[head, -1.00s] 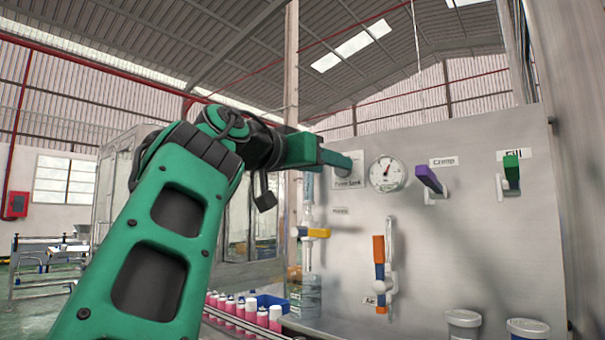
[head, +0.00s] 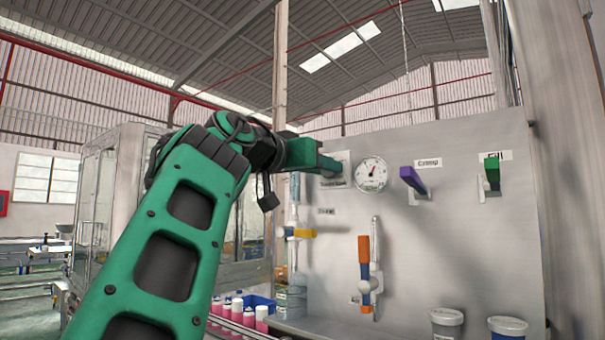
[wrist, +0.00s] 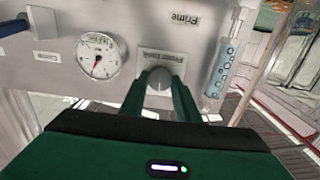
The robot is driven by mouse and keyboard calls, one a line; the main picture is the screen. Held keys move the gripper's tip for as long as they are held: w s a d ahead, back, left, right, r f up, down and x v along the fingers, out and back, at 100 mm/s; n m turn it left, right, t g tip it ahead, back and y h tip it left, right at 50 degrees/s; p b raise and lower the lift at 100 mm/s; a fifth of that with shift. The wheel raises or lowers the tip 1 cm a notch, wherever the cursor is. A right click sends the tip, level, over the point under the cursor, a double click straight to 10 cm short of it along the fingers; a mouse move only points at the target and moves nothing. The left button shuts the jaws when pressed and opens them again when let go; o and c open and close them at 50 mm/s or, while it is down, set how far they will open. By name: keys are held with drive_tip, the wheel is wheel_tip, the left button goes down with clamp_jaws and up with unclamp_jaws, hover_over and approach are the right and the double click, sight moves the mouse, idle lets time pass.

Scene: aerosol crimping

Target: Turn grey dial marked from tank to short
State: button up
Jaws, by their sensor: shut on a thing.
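The grey dial (wrist: 159,83) sits on the metal panel, under a white label plate (wrist: 163,57) with small text, only partly readable. My gripper (wrist: 158,92) is shut on the dial, with one green finger on each side of it in the wrist view. In the head view my gripper (head: 328,164) reaches the panel just left of the gauge, and it mostly hides the dial and part of the plate. I cannot tell which marking the dial points at.
A round gauge (head: 372,174) is beside the dial. Purple (head: 412,179) and green (head: 492,171) levers stick out to the right. An orange-and-blue valve (head: 364,258) and a yellow-and-blue handle (head: 304,233) are lower. A clear tube (wrist: 223,68) shows in the wrist view.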

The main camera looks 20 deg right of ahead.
drive_tip(key=shift+a, duration=0.1)
drive_tip(key=m, duration=0.8)
drive_tip(key=shift+m, duration=0.6)
idle(0.3)
drive_tip(key=o, duration=1.1)
drive_tip(key=shift+c, duration=0.2)
drive_tip(key=v, duration=1)
drive_tip(key=shift+a, duration=0.25)
